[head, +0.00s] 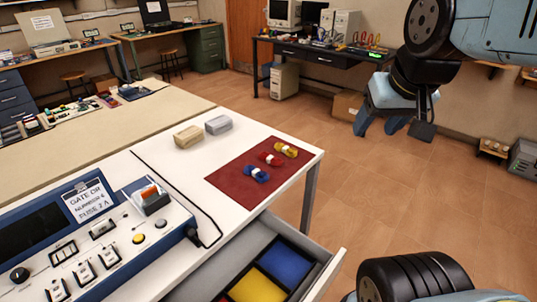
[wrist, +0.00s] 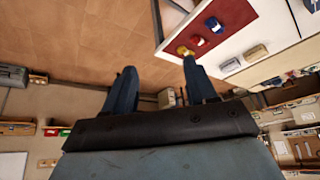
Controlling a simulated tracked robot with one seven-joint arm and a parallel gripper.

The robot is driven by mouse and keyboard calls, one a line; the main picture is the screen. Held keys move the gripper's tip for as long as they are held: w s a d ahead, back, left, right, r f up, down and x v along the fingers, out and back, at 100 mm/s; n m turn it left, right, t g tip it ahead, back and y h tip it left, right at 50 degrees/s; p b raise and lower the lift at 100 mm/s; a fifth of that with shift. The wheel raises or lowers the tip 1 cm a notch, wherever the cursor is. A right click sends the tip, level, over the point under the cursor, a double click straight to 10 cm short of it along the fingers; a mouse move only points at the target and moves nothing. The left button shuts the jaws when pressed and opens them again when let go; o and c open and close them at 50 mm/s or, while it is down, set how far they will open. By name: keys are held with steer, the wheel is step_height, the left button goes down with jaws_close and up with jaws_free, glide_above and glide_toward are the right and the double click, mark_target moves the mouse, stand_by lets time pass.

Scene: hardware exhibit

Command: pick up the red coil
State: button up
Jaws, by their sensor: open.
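The red coil (head: 269,159) lies on a dark red mat (head: 232,176) at the right end of the white table. It has a pale band around its middle and sits between a yellow coil (head: 286,149) and a blue coil (head: 256,173). The red coil also shows in the wrist view (wrist: 197,40), upper right. My gripper (head: 378,126) is open and empty, in the air over the floor to the right of the table. In the wrist view its two blue fingers (wrist: 158,82) stand apart with nothing between them.
A beige block (head: 187,137) and a grey block (head: 218,125) stand behind the mat. A blue-edged control panel (head: 95,235) fills the table's left. An open drawer (head: 325,277) with coloured compartments juts out below the tabletop.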

steer(key=w+a+f+m+g+y, duration=0.1)
steer(key=w+a+f, duration=0.1)
steer(key=w+a+f+m+g+y, duration=0.1)
steer(key=w+a+f+m+y, duration=0.1)
steer(key=w+a+f, duration=0.1)
steer(key=w+a+f+m+g+y, duration=0.1)
steer(key=w+a+f+y, duration=0.1)
steer(key=shift+w+a+f+m+g, duration=0.2)
steer(key=shift+a+f+m+g, duration=0.1)
steer(key=shift+f+m, duration=0.1)
steer(key=m+t+y, duration=0.5)
steer(key=m+t, duration=0.2)
steer(key=m, duration=1.4)
glide_toward(269, 157)
steer(key=x, duration=0.3)
steer(key=shift+w+f, duration=0.25)
steer(key=shift+w, duration=0.15)
steer(key=shift+x, duration=2.65)
steer(key=shift+s+a+r, duration=0.15)
steer(key=shift+a, duration=0.05)
steer(key=shift+c, duration=0.2)
steer(key=c, duration=1)
